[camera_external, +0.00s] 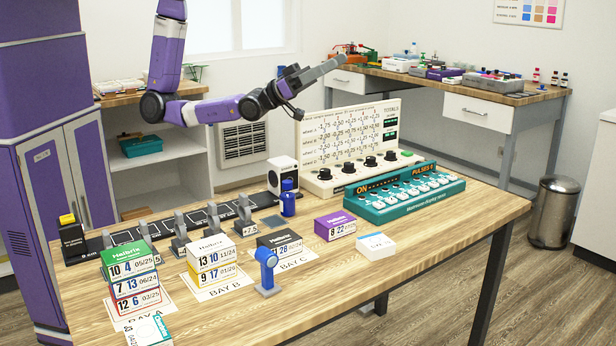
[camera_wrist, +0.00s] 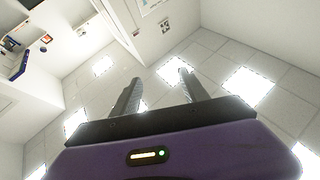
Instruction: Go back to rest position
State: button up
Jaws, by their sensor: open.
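My gripper (camera_external: 325,69) is raised above the back of the wooden table, at the end of my purple arm, and points up and to the right in the external view. In the wrist view my gripper (camera_wrist: 157,88) shows two grey fingers spread apart with nothing between them. The gripper touches nothing that I can see. In the external view the fingers are small and their gap is hard to see.
The wooden table (camera_external: 349,287) holds box stacks, a blue bottle (camera_external: 287,198), a white panel with knobs (camera_external: 346,140) and a teal pulse box (camera_external: 404,193). A shelf (camera_external: 178,146) and a side bench (camera_external: 480,112) stand behind. The air around the gripper looks free.

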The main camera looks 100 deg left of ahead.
jog(key=s+a+f+n+g+y+b, duration=0.1)
jog(key=s+a+f, duration=0.4)
jog(key=s, duration=0.5)
jog(key=s+a+f+n+g+y+b, duration=0.1)
jog(key=s+a+f+n+g+y, duration=0.1)
jog(key=s+a, duration=0.6)
jog(key=s+a+f+n+g+y+b, duration=0.1)
jog(key=s+a+f+g+y, duration=0.3)
jog(key=s+f, duration=0.4)
jog(key=s+a+g, duration=0.1)
jog(key=s+a, duration=0.1)
jog(key=s, duration=0.2)
jog(key=shift+a, duration=0.35)
jog(key=shift+w, duration=0.1)
dwell(0.5)
